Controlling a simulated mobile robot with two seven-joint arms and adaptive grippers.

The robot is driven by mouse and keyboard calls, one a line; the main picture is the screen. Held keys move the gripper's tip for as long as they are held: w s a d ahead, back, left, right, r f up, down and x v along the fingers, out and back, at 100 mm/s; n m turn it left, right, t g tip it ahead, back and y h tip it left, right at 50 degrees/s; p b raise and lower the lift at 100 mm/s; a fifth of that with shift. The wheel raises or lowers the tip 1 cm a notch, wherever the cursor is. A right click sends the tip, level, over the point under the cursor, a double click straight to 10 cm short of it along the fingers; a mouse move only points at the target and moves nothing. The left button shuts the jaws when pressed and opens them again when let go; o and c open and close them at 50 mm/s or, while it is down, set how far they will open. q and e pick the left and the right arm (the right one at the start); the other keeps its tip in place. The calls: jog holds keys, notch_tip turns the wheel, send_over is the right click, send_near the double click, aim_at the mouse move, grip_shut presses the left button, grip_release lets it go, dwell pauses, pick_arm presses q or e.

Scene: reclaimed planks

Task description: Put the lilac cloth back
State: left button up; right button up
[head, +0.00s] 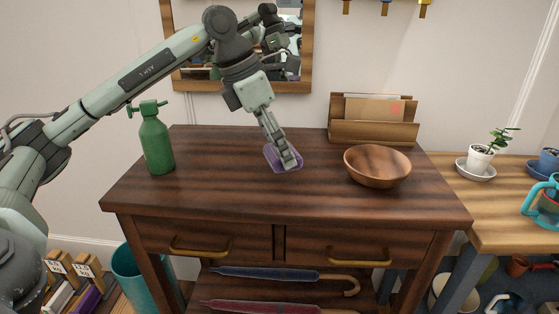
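The lilac cloth (272,158) lies on the dark wooden sideboard top, near its middle. It is a small purple patch, partly hidden by the fingers. My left gripper (288,160) reaches down from above, with its fingertips over the cloth and at or very near it. The fingers look close together, but whether they are shut on the cloth cannot be told from this angle. My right gripper is not in view.
A green spray bottle (156,140) stands left on the sideboard (225,190). A wooden bowl (377,168) and a letter rack (372,130) with an envelope are at the right. A mirror (304,70) hangs behind my arm. The front middle of the top is clear.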

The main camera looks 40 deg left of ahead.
pick_arm(q)
jog(key=shift+w+d+f, duration=0.1)
jog(key=shift+f, duration=1.95)
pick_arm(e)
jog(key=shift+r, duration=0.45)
pick_arm(q)
jog(key=shift+f, duration=0.1)
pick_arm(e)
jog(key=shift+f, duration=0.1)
pick_arm(q)
jog(key=o, duration=1)
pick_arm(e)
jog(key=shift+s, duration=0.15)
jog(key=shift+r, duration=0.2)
pick_arm(q)
jog(key=shift+p+v, duration=0.3)
jog(key=shift+v, duration=5.8)
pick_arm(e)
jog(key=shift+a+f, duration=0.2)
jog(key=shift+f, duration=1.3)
